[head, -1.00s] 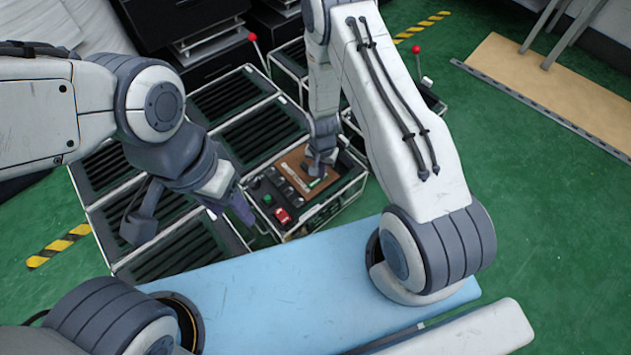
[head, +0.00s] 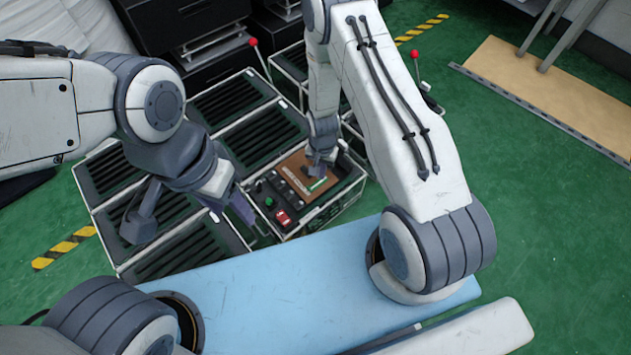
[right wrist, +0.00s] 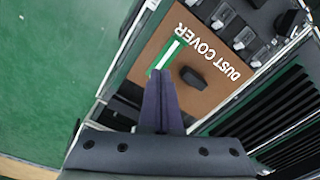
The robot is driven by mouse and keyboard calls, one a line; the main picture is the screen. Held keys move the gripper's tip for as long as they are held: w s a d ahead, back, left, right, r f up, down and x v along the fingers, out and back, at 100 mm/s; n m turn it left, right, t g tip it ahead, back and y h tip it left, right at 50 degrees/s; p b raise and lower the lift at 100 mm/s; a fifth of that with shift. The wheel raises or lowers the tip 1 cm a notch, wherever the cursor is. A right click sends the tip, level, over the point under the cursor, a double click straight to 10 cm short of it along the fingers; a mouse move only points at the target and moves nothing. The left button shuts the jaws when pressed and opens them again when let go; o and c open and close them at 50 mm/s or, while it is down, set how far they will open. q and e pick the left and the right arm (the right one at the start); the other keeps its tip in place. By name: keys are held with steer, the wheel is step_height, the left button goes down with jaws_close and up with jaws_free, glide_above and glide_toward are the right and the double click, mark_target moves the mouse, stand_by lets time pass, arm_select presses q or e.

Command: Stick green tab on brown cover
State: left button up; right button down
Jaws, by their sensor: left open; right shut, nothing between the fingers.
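The brown cover (head: 341,174) lies flat on top of the metal-framed box in the head view. In the right wrist view, the brown cover (right wrist: 207,93) bears white "DUST COVER" lettering and a dark knob. The green tab (head: 317,185), with a white stripe, lies at the cover's edge and also shows in the right wrist view (right wrist: 170,51). My right gripper (head: 319,171) is shut and empty, its tips (right wrist: 161,73) at the tab's near end; contact is unclear. My left gripper (head: 243,212) is open, left of the box and apart from the cover.
The box panel carries a red switch (head: 284,217), a green button (head: 270,202) and dark switches beside the cover. Black slatted units (head: 190,243) stand left of it. A red-knobbed lever (head: 254,43) stands behind.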

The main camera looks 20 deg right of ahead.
mark_target(321, 181)
step_height(321, 181, up, 4)
steer(key=p, duration=0.3)
steer(key=shift+r, duration=0.15)
stand_by(0.4)
